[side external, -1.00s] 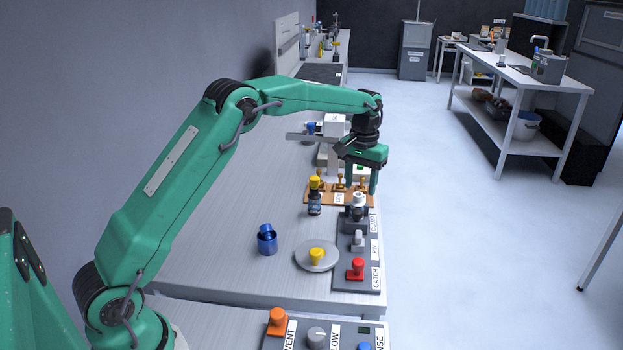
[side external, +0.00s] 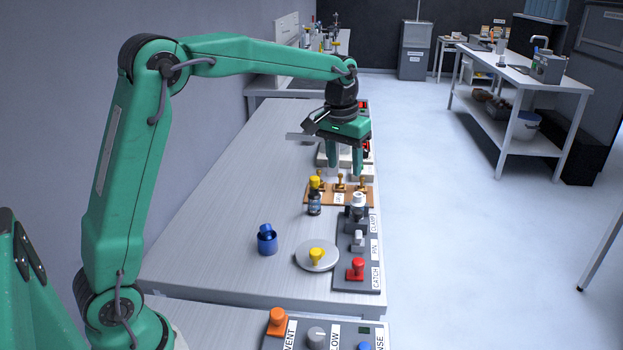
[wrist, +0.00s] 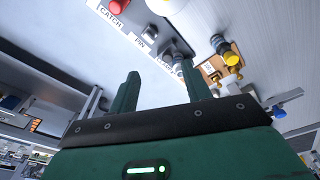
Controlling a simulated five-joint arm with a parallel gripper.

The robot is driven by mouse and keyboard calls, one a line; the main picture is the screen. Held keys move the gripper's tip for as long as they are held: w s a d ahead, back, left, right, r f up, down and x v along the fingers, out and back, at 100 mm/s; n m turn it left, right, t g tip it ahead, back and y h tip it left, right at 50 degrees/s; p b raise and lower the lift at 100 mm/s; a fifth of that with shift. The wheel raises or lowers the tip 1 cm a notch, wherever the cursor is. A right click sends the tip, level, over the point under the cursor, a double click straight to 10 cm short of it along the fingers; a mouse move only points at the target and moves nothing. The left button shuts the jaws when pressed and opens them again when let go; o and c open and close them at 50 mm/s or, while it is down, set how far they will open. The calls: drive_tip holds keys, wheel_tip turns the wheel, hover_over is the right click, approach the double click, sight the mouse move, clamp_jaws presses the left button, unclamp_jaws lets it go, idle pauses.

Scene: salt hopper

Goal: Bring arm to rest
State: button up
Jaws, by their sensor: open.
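My gripper (side external: 345,162) hangs over the far part of the grey bench (side external: 220,200), pointing down, just behind the wooden board with brass-coloured pegs (side external: 355,196). Its two green fingers stand apart with nothing between them. In the wrist view my gripper (wrist: 165,92) also shows two spread, empty fingers. My arm is raised and bent at the elbow. The fingertips look clear of the bench, though how high is hard to tell. Part of a white and grey device (side external: 323,155) behind the gripper is hidden by it.
A panel labelled CLAMP, PIN and CATCH (side external: 346,281) runs along the bench's right edge, with a red knob (side external: 355,267). The bench's left side is clear.

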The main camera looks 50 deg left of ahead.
drive_tip(key=s+d+r+m+t, duration=0.1)
drive_tip(key=s+r, duration=0.2)
drive_tip(key=s, duration=0.5)
drive_tip(key=s+d+r+t, duration=0.1)
drive_tip(key=s+r, duration=0.1)
drive_tip(key=s, duration=0.5)
drive_tip(key=s+d+f+m+t, duration=0.1)
drive_tip(key=s+f, duration=0.3)
drive_tip(key=s, duration=0.9)
drive_tip(key=shift+d+m+t, duration=0.2)
drive_tip(key=shift+m+t, duration=0.2)
drive_tip(key=shift+t, duration=0.2)
